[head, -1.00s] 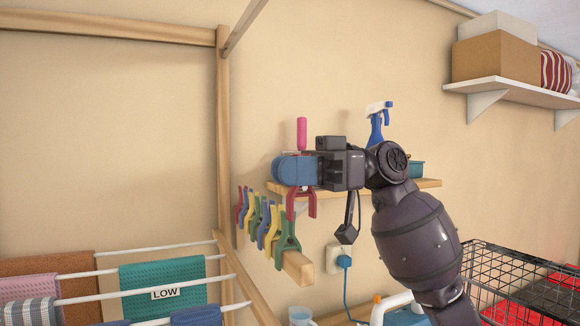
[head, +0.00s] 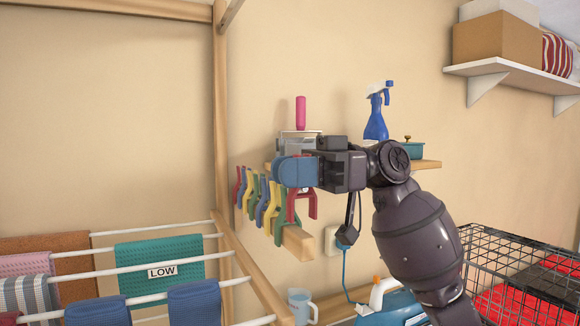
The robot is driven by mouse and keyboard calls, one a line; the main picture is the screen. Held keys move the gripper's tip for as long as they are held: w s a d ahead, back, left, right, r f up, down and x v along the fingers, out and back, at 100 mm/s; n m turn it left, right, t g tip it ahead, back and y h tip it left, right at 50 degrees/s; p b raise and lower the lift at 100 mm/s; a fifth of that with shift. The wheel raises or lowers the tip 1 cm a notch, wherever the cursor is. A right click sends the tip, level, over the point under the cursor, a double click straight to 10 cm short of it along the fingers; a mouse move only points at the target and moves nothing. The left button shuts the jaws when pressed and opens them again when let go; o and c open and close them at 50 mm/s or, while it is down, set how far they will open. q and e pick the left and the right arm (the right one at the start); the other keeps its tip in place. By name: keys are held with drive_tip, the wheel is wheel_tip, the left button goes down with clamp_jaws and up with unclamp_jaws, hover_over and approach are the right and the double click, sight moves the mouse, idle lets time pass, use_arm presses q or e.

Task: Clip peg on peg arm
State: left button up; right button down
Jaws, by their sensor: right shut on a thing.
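The peg arm (head: 299,242) is a wooden bar jutting from the wall frame. A row of clothes pegs in red, blue, yellow and green sits on it, with a green peg (head: 280,214) nearest its free end. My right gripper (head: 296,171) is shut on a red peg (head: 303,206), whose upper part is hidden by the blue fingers. The red peg's two legs point down, just above the bar's bare end. I cannot tell whether they touch the bar. My left gripper is not in view.
Behind my right gripper a wall shelf (head: 428,165) holds a blue spray bottle (head: 376,120), a teal pot (head: 411,151) and a pink-handled item (head: 300,114). A drying rack (head: 110,270) with towels stands left. A wire basket (head: 520,255) stands right.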

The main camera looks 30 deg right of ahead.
sight(292, 206)
drive_tip(key=shift+f, duration=0.65)
drive_tip(key=shift+f+b, duration=0.6)
drive_tip(key=shift+f, duration=0.2)
drive_tip(key=shift+f+b, duration=0.3)
drive_tip(key=shift+f, duration=0.55)
drive_tip(key=shift+f, duration=0.1)
drive_tip(key=c, duration=1)
unclamp_jaws()
drive_tip(key=shift+d, duration=0.1)
